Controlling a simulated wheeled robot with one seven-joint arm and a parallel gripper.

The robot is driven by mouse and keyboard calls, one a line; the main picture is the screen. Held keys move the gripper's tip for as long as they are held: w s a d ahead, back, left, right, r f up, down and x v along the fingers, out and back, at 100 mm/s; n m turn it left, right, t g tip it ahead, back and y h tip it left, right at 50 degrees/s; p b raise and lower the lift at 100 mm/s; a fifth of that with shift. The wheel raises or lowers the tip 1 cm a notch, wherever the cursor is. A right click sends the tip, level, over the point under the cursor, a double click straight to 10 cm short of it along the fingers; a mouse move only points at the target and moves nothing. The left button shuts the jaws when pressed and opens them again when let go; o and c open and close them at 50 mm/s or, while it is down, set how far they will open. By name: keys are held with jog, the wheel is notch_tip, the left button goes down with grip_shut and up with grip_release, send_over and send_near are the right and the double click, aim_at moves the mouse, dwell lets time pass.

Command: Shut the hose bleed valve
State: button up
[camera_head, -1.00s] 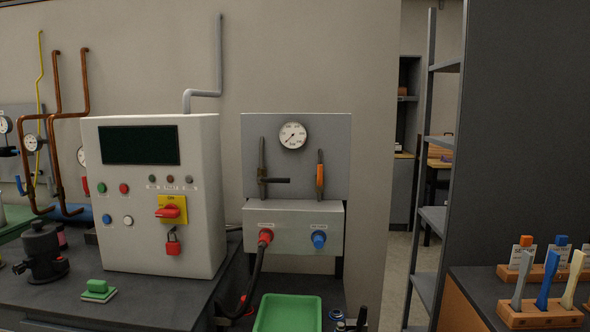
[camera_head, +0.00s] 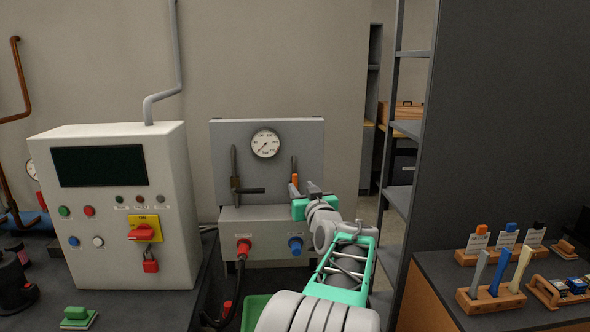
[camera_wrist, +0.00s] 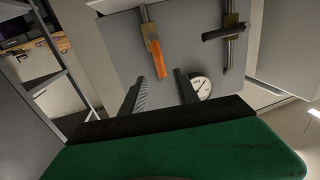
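Two valves sit on vertical pipes on the grey panel (camera_head: 222,150). The right one has an orange lever (camera_head: 294,166) lying along its pipe, partly hidden by my gripper. The left one has a dark lever (camera_head: 250,191) set crosswise. I cannot read which is the hose bleed valve. My gripper (camera_head: 304,187) is open and empty in front of the orange lever. In the wrist view, the orange lever (camera_wrist: 155,58) has its free end between the two fingertips (camera_wrist: 160,78); contact is not visible. The dark lever (camera_wrist: 224,33) shows to its right.
A gauge (camera_head: 265,143) is above the valves. A box with a red fitting (camera_head: 243,247) and a blue fitting (camera_head: 295,245) is below. A white control cabinet (camera_head: 118,205) stands left, a grey shelf (camera_head: 397,192) right. A green tray (camera_head: 256,307) lies below, partly behind my arm.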

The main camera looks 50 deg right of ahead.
aim_at(296, 181)
jog(key=p+x, duration=0.2)
jog(key=x, duration=0.5)
jog(key=shift+w+d, duration=0.1)
jog(key=shift+w, duration=0.05)
jog(key=shift+c, duration=0.6)
grip_shut()
dwell(0.5)
